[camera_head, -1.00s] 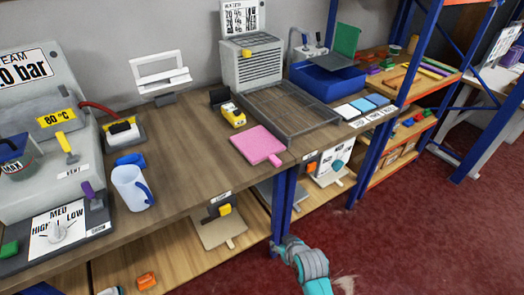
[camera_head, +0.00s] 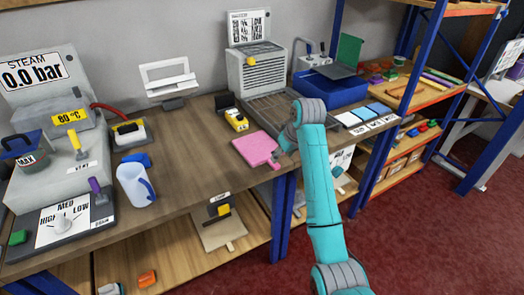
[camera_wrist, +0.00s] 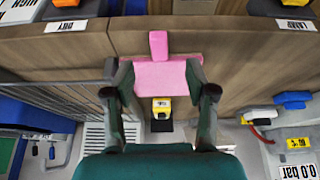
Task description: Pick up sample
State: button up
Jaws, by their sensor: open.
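A flat pink square with a short tab, the only piece here that looks like the sample, lies on the wooden worktop near its front edge (camera_head: 252,149). Its tab points to the front edge. It also shows in the wrist view (camera_wrist: 165,75), tab up in the picture. My gripper (camera_wrist: 160,92) is open, with its two fingers apart on either side of the pink square in that view and nothing held. Whether the fingers touch it I cannot tell. In the head view my wrist is right of the pink square and mostly hides the gripper.
A yellow device (camera_head: 237,119) stands just behind the pink square. A wire tray (camera_head: 268,107) lies behind my wrist, with a blue bin (camera_head: 335,90) farther right. Bare worktop lies between jug and square.

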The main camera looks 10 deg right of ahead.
aim_at(276, 165)
jog(key=x, duration=0.7)
jog(key=shift+w+f, duration=0.2)
jog(key=shift+w, duration=0.3)
grip_shut()
